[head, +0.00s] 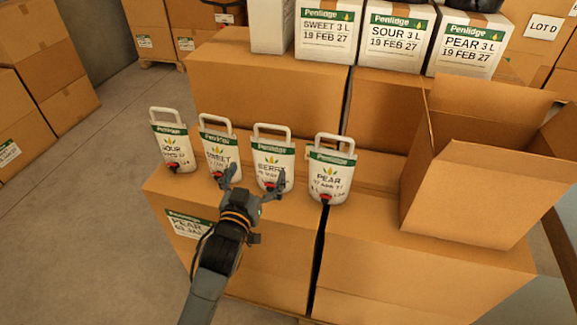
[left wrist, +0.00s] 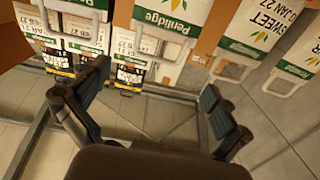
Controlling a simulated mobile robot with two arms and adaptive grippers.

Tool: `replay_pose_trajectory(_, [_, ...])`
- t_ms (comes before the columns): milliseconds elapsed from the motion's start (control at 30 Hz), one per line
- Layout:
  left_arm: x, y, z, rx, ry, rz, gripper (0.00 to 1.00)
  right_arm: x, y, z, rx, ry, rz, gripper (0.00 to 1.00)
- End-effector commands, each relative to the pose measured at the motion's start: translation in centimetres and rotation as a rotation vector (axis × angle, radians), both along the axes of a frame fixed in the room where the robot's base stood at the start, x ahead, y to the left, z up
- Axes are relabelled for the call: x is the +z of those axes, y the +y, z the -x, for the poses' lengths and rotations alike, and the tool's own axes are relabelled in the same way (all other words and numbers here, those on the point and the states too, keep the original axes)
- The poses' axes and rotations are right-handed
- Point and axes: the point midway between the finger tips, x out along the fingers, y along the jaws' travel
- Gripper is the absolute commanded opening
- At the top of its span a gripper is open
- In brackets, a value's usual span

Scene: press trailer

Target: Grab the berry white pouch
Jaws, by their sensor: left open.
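The berry white pouch (head: 273,160) stands upright on a brown carton, third from the left in a row of pouches. It has a white handle, a green Penlidge band and a red tap low on its front. My left gripper (head: 256,180) is open and empty in front of it, its right finger overlapping the pouch's lower part and its left finger in front of the sweet pouch (head: 219,148). In the left wrist view, my open fingers (left wrist: 155,88) show below a white pouch (left wrist: 168,14), probably the berry one, its name out of frame. My right gripper is not in view.
The sour pouch (head: 174,146) stands at the left and the pear pouch (head: 331,170) just right of the berry one. An open carton (head: 465,185) stands at the right. White labelled boxes (head: 326,30) sit on cartons behind. Open floor (head: 80,210) lies left.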

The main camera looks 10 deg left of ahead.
Motion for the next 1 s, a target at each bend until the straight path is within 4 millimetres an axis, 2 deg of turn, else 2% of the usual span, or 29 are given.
replay_pose_trajectory(233, [0.5, 0.0, -4.3, 0.0, -0.004, 0.001, 1.0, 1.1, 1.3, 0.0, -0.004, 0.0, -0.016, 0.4])
replay_pose_trajectory(400, [0.4, 0.0, -7.0, 0.0, -0.002, 0.001, 1.0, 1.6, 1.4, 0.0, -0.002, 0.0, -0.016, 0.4])
replay_pose_trajectory(667, [0.4, 0.0, -8.7, 0.0, -0.001, 0.001, 1.0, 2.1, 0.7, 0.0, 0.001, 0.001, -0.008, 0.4])
replay_pose_trajectory(900, [1.6, 0.0, -11.7, 0.0, -0.001, 0.001, 1.0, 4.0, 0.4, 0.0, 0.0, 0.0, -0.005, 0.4])
replay_pose_trajectory(1000, [1.2, 0.0, -12.7, 0.0, -0.001, 0.001, 1.0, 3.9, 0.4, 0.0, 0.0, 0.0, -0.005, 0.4])
